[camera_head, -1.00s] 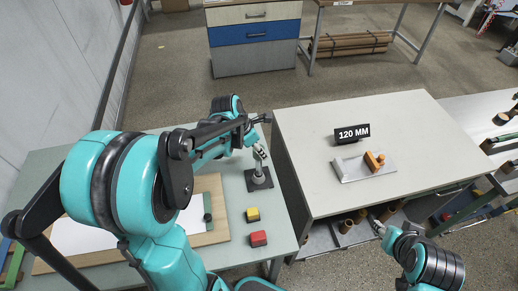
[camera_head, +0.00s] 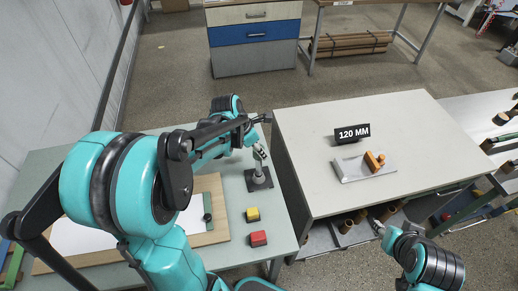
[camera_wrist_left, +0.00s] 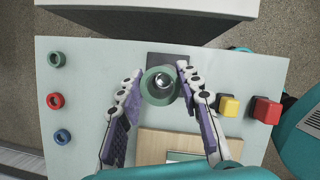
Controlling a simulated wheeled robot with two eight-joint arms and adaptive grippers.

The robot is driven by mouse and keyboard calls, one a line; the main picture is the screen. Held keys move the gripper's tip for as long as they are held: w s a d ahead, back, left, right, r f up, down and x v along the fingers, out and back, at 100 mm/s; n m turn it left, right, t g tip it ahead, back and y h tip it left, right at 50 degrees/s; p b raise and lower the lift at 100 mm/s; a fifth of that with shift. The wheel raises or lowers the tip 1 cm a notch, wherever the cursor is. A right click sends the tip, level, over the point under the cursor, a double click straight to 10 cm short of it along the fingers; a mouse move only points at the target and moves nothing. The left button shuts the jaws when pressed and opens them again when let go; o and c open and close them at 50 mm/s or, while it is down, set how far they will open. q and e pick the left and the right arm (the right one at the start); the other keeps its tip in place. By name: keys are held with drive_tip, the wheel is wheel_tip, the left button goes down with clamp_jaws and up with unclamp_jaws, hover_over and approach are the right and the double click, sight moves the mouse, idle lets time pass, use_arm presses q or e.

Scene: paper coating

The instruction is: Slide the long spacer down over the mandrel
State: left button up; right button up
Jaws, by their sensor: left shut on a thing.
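In the left wrist view, my left gripper (camera_wrist_left: 160,82) is shut on a green ring-shaped end, which I take as the long spacer (camera_wrist_left: 149,91). The shiny metal mandrel (camera_wrist_left: 163,81) shows inside its opening; I cannot tell how far the spacer is down over it. The mandrel's dark square base (camera_wrist_left: 168,60) lies beneath. In the head view, the base (camera_head: 259,179) is on the table near its right edge, with my left gripper (camera_head: 261,151) above it; the spacer is hard to make out there. My right gripper (camera_head: 378,228) is at the lower right; its fingers are too small to judge.
A yellow block (camera_head: 252,214) and a red block (camera_head: 258,238) sit near the base. Green (camera_wrist_left: 57,59), red (camera_wrist_left: 55,101) and blue (camera_wrist_left: 62,137) rings lie apart. A wooden board (camera_head: 212,190) is on the left table. The cabinet right bears a 120 MM sign (camera_head: 352,133) and tray (camera_head: 350,171).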

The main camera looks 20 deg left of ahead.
sight(259, 157)
use_arm(q)
drive_tip(key=shift+f+b, duration=1.7)
drive_tip(key=shift+f, duration=0.35)
drive_tip(key=o, duration=1.2)
drive_tip(key=shift+o, duration=0.2)
drive_tip(key=shift+r, duration=0.1)
drive_tip(key=v, duration=1.1)
drive_tip(key=shift+s+r, duration=0.15)
drive_tip(key=shift+r, duration=0.2)
drive_tip(key=shift+a, duration=0.1)
drive_tip(key=s+d+f+m+t+y+b, duration=0.1)
drive_tip(key=s+d+f+m, duration=0.2)
drive_tip(key=m, duration=1.1)
drive_tip(key=s+d+f+m+t+y+b, duration=0.1)
drive_tip(key=s+d+f+m, duration=0.3)
drive_tip(key=m, duration=1)
drive_tip(key=s+d+t+b, duration=0.1)
drive_tip(key=s+d, duration=0.1)
drive_tip(key=s, duration=0.2)
drive_tip(key=shift+s+m+t+y+b, duration=0.25)
drive_tip(key=shift+m+t+y+b, duration=0.05)
drive_tip(key=shift+m, duration=0.1)
